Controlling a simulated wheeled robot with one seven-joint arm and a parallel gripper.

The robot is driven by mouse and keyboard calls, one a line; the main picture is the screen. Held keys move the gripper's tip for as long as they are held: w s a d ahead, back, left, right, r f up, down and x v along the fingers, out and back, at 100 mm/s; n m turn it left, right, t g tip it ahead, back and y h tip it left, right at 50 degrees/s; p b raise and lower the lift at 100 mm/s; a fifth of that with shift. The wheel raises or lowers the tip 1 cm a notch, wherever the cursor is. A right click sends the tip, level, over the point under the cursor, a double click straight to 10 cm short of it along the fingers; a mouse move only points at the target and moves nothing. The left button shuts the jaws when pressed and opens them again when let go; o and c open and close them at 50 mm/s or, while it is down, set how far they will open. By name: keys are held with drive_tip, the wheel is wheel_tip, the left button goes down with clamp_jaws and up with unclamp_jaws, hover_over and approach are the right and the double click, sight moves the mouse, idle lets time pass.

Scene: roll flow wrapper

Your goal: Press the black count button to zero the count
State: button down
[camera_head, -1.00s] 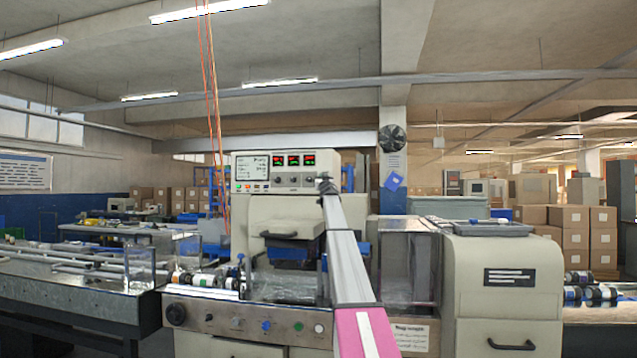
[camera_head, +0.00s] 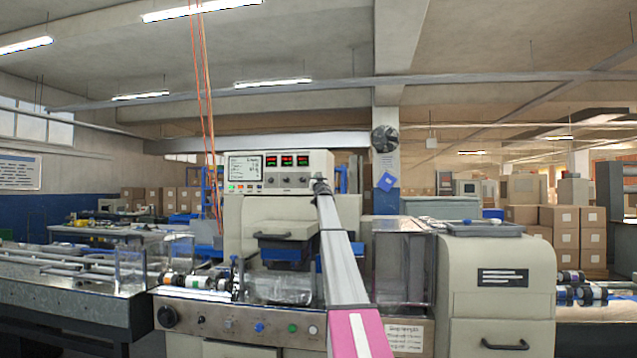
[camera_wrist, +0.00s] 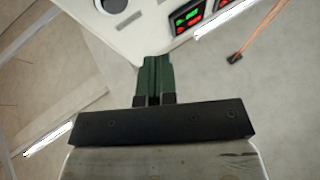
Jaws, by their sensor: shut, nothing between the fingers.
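The wrapper's cream control box (camera_head: 318,165) carries a white screen (camera_head: 243,168), red and green number displays (camera_head: 288,161) and dark knobs below them. A row of small buttons (camera_head: 245,188) lies under the screen. They are too small to tell which is the black count button. My gripper (camera_head: 319,182) is in front of the box's right end. In the wrist view its green fingers (camera_wrist: 157,62) are together and empty, pointing at the cream panel. A dark round part (camera_wrist: 112,4) and the lit displays (camera_wrist: 190,14) show beyond them. I cannot tell whether the fingertips touch the panel.
Below is a front panel with a large black knob (camera_head: 167,317) and blue, green and white buttons. A cream cabinet (camera_head: 500,265) and a clear guard (camera_head: 402,260) stand right of my arm. A conveyor (camera_head: 60,285) runs left. Orange cords (camera_head: 205,110) hang left of the box.

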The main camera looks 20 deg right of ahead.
drive_tip(key=shift+w+d, duration=0.45)
drive_tip(key=shift+w, duration=0.3)
drive_tip(key=shift+w+d, duration=0.4)
drive_tip(key=shift+w, duration=0.35)
drive_tip(key=shift+w+d, duration=0.45)
drive_tip(key=shift+w, duration=0.3)
drive_tip(key=shift+w, duration=0.15)
drive_tip(key=shift+w+d, duration=0.2)
drive_tip(key=shift+w, duration=0.05)
drive_tip(key=shift+w+d, duration=0.25)
drive_tip(key=shift+w, duration=0.1)
idle(1.2)
drive_tip(key=shift+s, duration=0.1)
drive_tip(key=shift+s+a, duration=0.45)
drive_tip(key=shift+s, duration=0.2)
drive_tip(key=shift+s+a, duration=0.4)
drive_tip(key=shift+s, duration=0.35)
drive_tip(key=shift+s+a, duration=0.45)
drive_tip(key=shift+s, duration=0.25)
drive_tip(key=shift+s+a, duration=0.4)
drive_tip(key=shift+s, duration=0.35)
